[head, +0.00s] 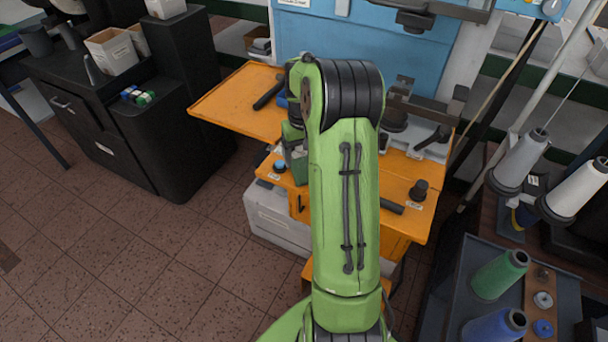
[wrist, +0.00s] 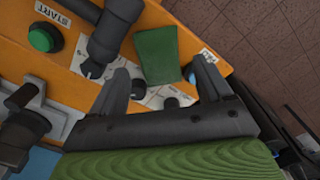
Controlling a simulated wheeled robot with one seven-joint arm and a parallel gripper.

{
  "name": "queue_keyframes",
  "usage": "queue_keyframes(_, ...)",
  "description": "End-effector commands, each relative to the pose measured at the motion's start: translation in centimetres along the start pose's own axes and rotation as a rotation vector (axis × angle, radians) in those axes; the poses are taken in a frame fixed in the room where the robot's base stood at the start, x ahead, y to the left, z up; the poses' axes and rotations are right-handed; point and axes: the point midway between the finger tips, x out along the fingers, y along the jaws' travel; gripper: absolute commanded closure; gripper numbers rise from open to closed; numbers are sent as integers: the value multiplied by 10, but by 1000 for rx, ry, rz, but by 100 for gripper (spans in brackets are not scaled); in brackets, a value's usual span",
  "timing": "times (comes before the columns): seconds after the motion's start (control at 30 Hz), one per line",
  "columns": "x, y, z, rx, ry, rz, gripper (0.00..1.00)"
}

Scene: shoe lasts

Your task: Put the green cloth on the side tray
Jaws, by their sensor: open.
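The green cloth (wrist: 157,55) lies flat-looking on the orange machine table (wrist: 75,22) in the wrist view. My gripper (wrist: 160,70) is open, with one dark finger on each side of the cloth's near end. I cannot tell whether the fingers touch it. In the head view a dark green patch, likely the cloth (head: 298,166), shows at the left edge of my arm, which hides my gripper. An orange side surface (head: 232,103) extends left from the machine; I cannot tell if it is the side tray.
A green START button (wrist: 43,38) and dark machine parts (wrist: 112,30) stand beside the cloth. A dark handle (head: 268,95) lies on the left orange surface, mostly clear. A black cabinet (head: 165,130) stands left. A grey tray (head: 450,285) with thread cones is at right.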

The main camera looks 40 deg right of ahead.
Motion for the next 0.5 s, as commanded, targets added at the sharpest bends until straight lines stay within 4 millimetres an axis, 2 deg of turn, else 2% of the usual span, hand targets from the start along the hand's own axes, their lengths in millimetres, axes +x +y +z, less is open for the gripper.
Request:
queue_keyframes(0.13,18,0,0,0,-1,0,21)
queue_keyframes(0.3,52,2,1,-1,-2,-1,21)
queue_keyframes(0.4,60,2,0,-1,1,0,21)
queue_keyframes(0.5,61,2,0,-1,2,1,21)
